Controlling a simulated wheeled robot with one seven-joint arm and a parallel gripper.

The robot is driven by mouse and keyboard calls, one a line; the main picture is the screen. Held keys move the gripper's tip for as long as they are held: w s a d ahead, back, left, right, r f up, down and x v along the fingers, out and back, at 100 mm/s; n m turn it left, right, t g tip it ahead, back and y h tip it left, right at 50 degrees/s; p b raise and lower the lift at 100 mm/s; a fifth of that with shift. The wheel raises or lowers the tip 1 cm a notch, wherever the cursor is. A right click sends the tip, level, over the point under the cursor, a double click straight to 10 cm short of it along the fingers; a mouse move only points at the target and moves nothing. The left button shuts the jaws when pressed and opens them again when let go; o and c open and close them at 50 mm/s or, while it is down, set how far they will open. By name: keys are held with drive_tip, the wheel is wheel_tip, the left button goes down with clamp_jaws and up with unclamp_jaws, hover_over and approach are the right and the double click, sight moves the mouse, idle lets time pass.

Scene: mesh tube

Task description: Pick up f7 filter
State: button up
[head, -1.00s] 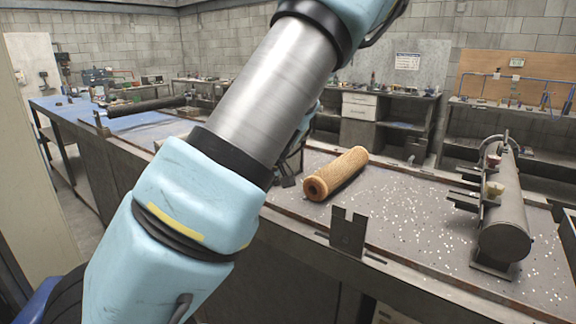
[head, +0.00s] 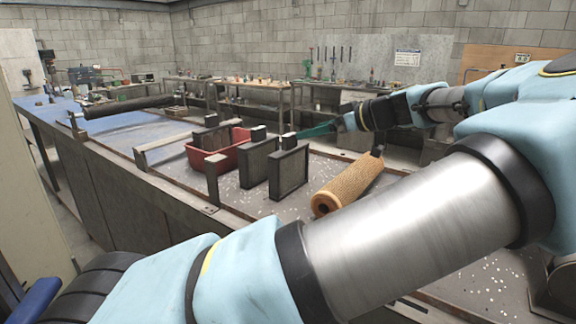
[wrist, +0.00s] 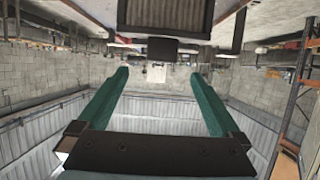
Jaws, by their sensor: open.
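Dark framed filter panels with ribbed grey faces stand upright on the bench in the head view: a right one (head: 288,174) and a left one (head: 256,165). I cannot read which is the f7 filter. Each has a block-like tab on top. My gripper (head: 306,132) is open and empty, just right of the right panel's tab and about level with it. In the wrist view, which is upside down, my green fingers (wrist: 160,74) are spread apart. A panel (wrist: 166,14) with its black tab (wrist: 162,50) lies ahead, apart from the fingers.
A red bin (head: 238,153) holding dark panels stands left of the two filters. A tan mesh tube (head: 346,186) lies to their right, under my arm. Upright metal brackets (head: 212,180) line the bench's near edge. A dark roller (head: 130,106) lies at the far left.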

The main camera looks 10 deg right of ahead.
sight(293, 136)
drive_tip(key=x, duration=0.3)
drive_tip(key=shift+w+a+p, duration=0.15)
drive_tip(key=shift+p, duration=0.25)
drive_tip(key=p+x, duration=0.2)
drive_tip(key=x, duration=0.3)
drive_tip(key=shift+s+f+p, duration=0.15)
drive_tip(key=shift+s+p, duration=0.05)
drive_tip(key=shift+p, duration=0.15)
drive_tip(key=shift+w+a+f, duration=0.2)
drive_tip(key=shift+w+f, duration=0.05)
drive_tip(key=shift+f, duration=0.05)
clamp_jaws()
